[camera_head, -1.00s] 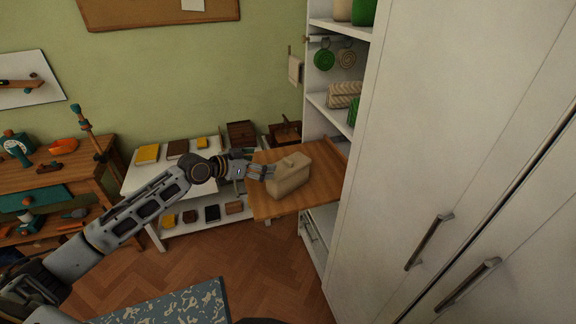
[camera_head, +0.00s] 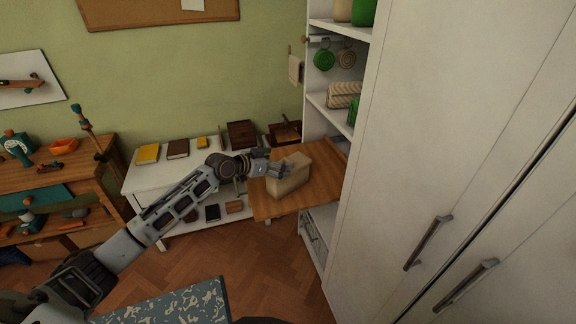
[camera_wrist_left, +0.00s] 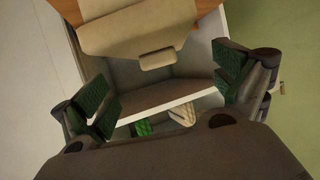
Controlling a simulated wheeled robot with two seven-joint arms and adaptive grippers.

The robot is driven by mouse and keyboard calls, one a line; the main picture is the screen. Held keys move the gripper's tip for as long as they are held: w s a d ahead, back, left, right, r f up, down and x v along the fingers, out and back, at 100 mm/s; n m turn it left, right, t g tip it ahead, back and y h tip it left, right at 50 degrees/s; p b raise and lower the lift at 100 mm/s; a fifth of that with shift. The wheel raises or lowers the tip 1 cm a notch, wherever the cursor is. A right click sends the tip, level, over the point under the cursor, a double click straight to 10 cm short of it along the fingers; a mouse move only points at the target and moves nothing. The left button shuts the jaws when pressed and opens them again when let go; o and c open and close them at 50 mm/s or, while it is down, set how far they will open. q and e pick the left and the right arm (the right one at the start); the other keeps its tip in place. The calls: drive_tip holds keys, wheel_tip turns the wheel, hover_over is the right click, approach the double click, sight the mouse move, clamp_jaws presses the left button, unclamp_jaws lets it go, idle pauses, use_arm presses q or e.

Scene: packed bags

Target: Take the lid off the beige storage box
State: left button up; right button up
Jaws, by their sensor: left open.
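The beige storage box (camera_head: 288,184) stands on a wooden board sticking out of the white cabinet. Its lid (camera_head: 304,164) appears to be on. In the left wrist view the beige lid (camera_wrist_left: 125,28) fills the top middle, with a small pale knob (camera_wrist_left: 158,60) near its lower edge. My left gripper (camera_head: 286,167) is at the upper left of the box, close to the lid. In the left wrist view its open green-padded fingers (camera_wrist_left: 168,88) are spread to either side below the knob, with nothing between them. My right gripper is out of view.
The wooden board (camera_head: 325,188) has bare surface around the box. The tall white cabinet (camera_head: 440,150) stands close on the right. A low white shelf (camera_head: 140,180) with books is behind my left arm. A workbench (camera_head: 85,175) with tools is at the left.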

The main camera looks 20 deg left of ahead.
sight(286, 161)
use_arm(q)
drive_tip(key=shift+w, duration=0.1)
idle(0.3)
drive_tip(key=shift+p+x, duration=0.4)
drive_tip(key=shift+x, duration=2.15)
drive_tip(key=shift+d, duration=0.1)
drive_tip(key=c, duration=0.9)
